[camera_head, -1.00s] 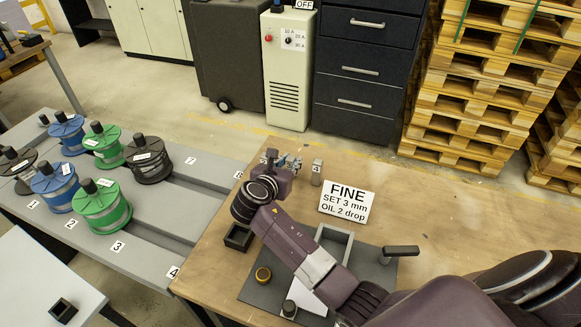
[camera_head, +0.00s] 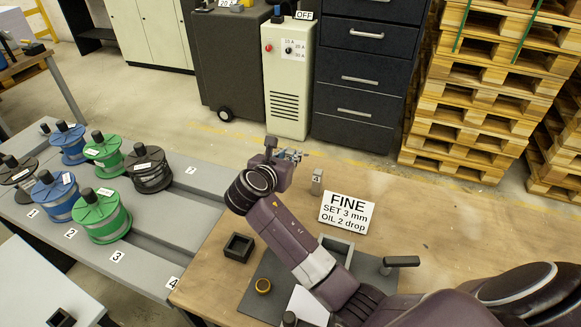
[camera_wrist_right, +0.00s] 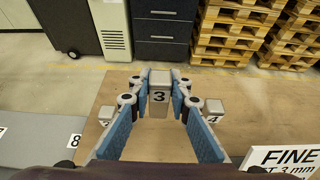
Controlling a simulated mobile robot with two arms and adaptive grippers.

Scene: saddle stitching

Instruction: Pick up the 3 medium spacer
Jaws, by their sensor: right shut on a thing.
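The medium spacer marked 3 (camera_wrist_right: 158,97) is a grey block between the blue-padded fingers of my right gripper (camera_wrist_right: 158,105) in the right wrist view. The fingers are shut on it, and it appears held above the table. In the head view my right gripper (camera_head: 295,154) is over the far left part of the wooden table, and it mostly hides the spacer. The spacer marked 4 (camera_head: 317,182) stands on the table just right of the gripper. A spacer (camera_wrist_right: 106,114) with a partly hidden label stands on the left in the wrist view. My left gripper is not in view.
A FINE sign (camera_head: 346,212) stands right of spacer 4. A black open box (camera_head: 239,248), a brass ring (camera_head: 263,286) and a dark mat (camera_head: 254,308) are nearer. Green, blue and black spools stand on the grey bench (camera_head: 205,215). The table's middle right is clear.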

